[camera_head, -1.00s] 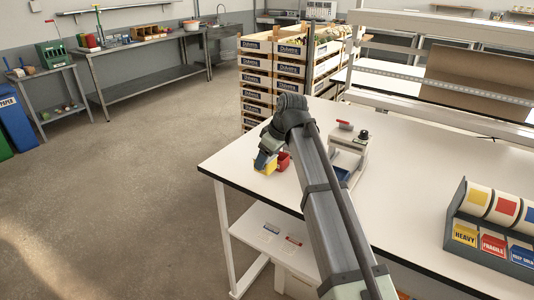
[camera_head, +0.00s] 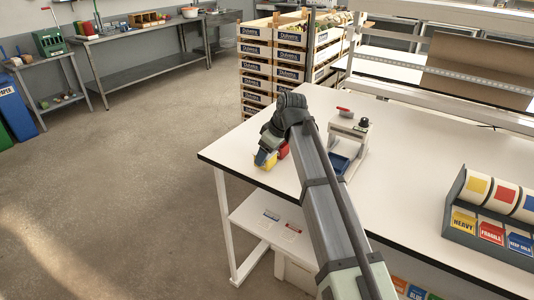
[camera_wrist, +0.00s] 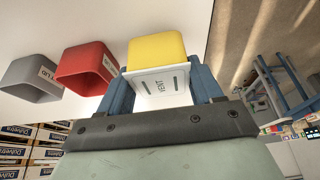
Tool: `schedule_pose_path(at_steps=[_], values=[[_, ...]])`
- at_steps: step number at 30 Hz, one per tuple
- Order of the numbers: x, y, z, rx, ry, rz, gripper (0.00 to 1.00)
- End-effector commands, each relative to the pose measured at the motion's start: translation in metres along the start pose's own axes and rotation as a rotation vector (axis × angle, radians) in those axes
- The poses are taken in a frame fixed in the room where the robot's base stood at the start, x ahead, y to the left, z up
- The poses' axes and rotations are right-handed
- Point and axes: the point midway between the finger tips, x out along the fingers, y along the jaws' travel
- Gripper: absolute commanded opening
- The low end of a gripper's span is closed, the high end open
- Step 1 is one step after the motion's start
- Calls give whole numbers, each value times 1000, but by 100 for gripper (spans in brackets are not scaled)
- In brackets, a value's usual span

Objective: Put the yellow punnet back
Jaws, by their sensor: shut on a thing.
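The yellow punnet (camera_wrist: 157,50) is between the two blue fingers of my gripper (camera_wrist: 163,88) in the wrist view, and my gripper is shut on it. A white face with slots and dark lettering (camera_wrist: 158,83) shows on its near side. In the head view the yellow punnet (camera_head: 264,160) is under my gripper (camera_head: 266,155), near the table's left corner. The red punnet (camera_wrist: 88,68) is close beside it, with a grey punnet (camera_wrist: 34,78) further left in the wrist view. Whether the yellow punnet touches the table cannot be told.
A small press-like device with a red knob (camera_head: 347,128) stands behind my arm. A label-roll stand (camera_head: 490,220) is at the right. Stacked crates (camera_head: 272,65) stand beyond the table.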

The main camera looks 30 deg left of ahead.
Motion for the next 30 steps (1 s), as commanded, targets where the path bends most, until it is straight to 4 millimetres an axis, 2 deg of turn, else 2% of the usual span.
schedule_pose_path(at_steps=[30], values=[[5,0,2,0,0,0,31]])
